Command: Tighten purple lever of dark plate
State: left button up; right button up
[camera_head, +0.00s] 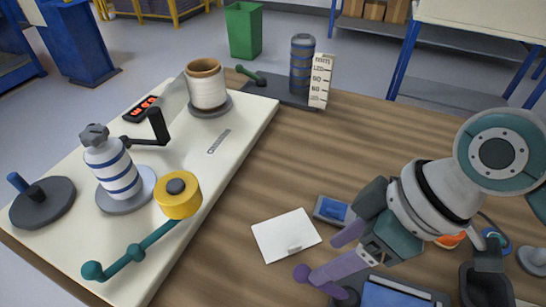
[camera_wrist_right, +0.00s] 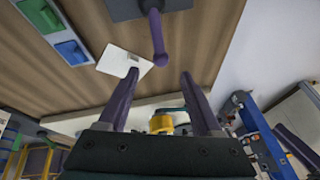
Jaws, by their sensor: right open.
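The purple lever (camera_wrist_right: 155,32) ends in a round knob and sticks out from the dark plate (camera_wrist_right: 122,10) at the top of the right wrist view. In the head view the lever's knob (camera_head: 302,272) shows at the bottom centre, and most of its plate is hidden or out of frame. My right gripper (camera_head: 325,258) is open, with purple fingers apart. In the right wrist view its fingertips (camera_wrist_right: 159,73) lie on either side of the knob's line, with the knob just past the tips. No contact shows. My left gripper is not in view.
A white card (camera_head: 286,235) and a small blue-screened device (camera_head: 333,210) lie near my right gripper. A cream plate (camera_head: 225,150) at left carries a striped bottle, a yellow roller (camera_head: 178,195) and a teal lever. Another dark plate (camera_head: 265,88) stands behind. Wood between is clear.

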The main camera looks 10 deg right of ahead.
aim_at(307, 271)
jog(key=b+x, duration=0.2)
jog(key=x, duration=0.6)
jog(key=shift+a+f, duration=0.2)
grip_shut()
dwell(0.4)
dwell(0.7)
